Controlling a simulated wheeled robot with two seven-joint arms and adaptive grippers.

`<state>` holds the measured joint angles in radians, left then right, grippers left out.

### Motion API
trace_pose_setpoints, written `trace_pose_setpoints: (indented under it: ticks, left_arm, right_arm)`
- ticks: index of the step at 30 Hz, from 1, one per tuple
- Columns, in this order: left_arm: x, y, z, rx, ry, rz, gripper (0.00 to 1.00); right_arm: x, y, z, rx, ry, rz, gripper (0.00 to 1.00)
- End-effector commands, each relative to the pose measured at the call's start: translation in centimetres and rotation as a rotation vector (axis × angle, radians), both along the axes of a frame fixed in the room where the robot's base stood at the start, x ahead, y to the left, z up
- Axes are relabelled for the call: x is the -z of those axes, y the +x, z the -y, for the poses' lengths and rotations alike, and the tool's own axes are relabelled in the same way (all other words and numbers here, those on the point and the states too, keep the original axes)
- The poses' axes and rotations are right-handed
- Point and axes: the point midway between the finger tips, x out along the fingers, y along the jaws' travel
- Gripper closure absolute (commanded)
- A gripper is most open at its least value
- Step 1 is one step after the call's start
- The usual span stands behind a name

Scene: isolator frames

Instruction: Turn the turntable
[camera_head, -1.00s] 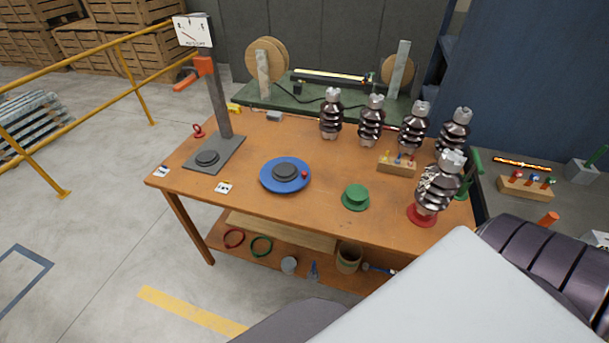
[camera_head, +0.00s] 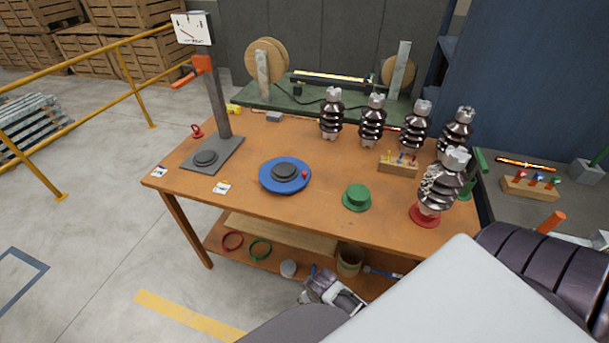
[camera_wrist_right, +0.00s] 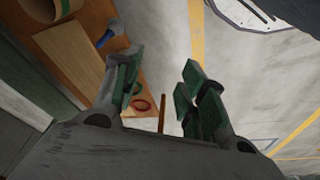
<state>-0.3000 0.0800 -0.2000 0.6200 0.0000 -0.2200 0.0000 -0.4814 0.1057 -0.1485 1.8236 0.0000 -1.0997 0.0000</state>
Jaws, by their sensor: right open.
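The turntable (camera_head: 270,186) is a blue round disc with a dark grey raised centre and a small red knob (camera_head: 305,174) on its right side. It lies on the orange-brown workbench, left of the middle in the head view. My right gripper (camera_head: 320,280) shows low in front of the bench, near the lower shelf and well below the turntable, partly hidden by my arm. In the right wrist view the right gripper (camera_wrist_right: 160,75) has its green-padded fingers apart with nothing between them. The turntable is not in the wrist view. My left gripper is not in view.
Several dark ribbed insulators (camera_head: 372,122) stand at the bench's back right; one stands on a red base (camera_head: 424,216). A green round piece (camera_head: 356,198) lies right of the turntable. A grey post stand (camera_head: 213,153) is to its left. The lower shelf (camera_head: 285,232) holds rings and cups.

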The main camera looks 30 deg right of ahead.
Motion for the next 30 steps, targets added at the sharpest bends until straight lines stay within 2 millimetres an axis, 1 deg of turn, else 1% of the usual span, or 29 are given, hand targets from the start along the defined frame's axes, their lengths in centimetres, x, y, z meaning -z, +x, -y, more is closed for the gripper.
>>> trace_pose_setpoints:
  ticks: [1, 6, 15, 18, 24, 30]
  left_arm:
    - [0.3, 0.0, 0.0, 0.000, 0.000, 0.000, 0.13]
    - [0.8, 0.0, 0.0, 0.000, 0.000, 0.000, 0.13]
    - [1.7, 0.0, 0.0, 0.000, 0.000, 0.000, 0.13]
    - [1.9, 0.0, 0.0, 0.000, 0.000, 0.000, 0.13]
    - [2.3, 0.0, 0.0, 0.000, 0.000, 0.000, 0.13]
    - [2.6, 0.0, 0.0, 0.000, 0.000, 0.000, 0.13]
  right_arm:
    - [-1.1, 0.4, 0.0, 0.001, 0.001, 0.008, 0.58]
    - [-4.9, 1.1, -0.1, 0.003, 0.002, 0.022, 0.58]
    - [-11.8, 1.2, 0.0, 0.008, 0.002, 0.047, 0.58]
    - [-13.7, 1.0, 0.1, 0.009, 0.003, 0.053, 0.58]
    - [-16.4, 0.8, 0.1, 0.017, 0.012, 0.067, 0.58]
    - [-18.7, 0.8, -0.3, 0.050, 0.048, 0.096, 0.58]
